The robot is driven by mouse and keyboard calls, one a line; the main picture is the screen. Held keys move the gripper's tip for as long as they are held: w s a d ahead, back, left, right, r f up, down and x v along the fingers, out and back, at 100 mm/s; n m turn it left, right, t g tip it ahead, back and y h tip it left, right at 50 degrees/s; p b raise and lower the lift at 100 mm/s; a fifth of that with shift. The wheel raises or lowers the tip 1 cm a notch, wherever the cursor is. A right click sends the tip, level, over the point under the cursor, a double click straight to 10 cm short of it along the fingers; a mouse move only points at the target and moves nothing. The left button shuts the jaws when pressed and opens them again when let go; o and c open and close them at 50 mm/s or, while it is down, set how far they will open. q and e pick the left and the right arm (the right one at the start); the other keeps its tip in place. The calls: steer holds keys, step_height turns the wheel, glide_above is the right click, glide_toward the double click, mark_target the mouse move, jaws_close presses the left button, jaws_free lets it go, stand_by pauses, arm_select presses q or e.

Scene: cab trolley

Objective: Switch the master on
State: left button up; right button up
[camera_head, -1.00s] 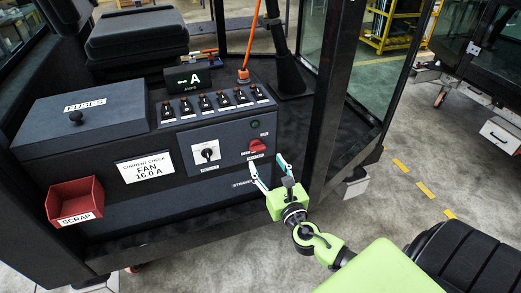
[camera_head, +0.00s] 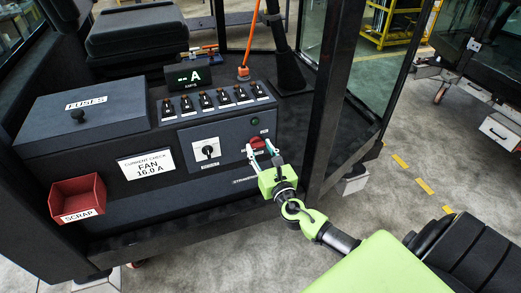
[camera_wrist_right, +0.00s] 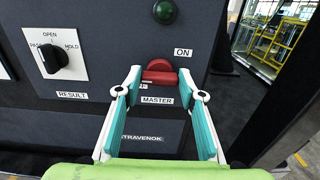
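The red master switch (camera_head: 257,143) sits on the dark front panel at the right, below a dark green lamp (camera_head: 255,122). In the right wrist view the master switch (camera_wrist_right: 158,75) lies between the fingertips, with "ON" to its upper right and "MASTER" below. Its handle lies roughly sideways. My right gripper (camera_head: 262,148) is open, one finger on each side of the switch; it also shows in the right wrist view (camera_wrist_right: 159,82). I cannot tell whether the fingers touch it. My left gripper is not in view.
A black result knob (camera_head: 208,151) on a white plate is left of the switch. A row of several small switches (camera_head: 214,101) and an ammeter display (camera_head: 188,77) are above. A red scrap bin (camera_head: 78,199) is at the left. A dark cab post (camera_head: 335,100) stands close right.

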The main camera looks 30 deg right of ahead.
steer(key=shift+m, duration=0.3)
steer(key=m+b, duration=0.2)
steer(key=m, duration=0.1)
steer(key=shift+d+f+m+b, duration=0.1)
steer(key=shift+f+m+b, duration=0.05)
steer(key=shift+m+b, duration=0.2)
steer(key=m+b, duration=0.2)
steer(key=m, duration=0.2)
steer(key=shift+d+m, duration=0.1)
steer(key=shift+m, duration=0.15)
steer(key=m+b, duration=0.1)
steer(key=m, duration=0.8)
steer(key=shift+f, duration=0.1)
steer(key=shift+m, duration=0.3)
steer(key=o, duration=1.1)
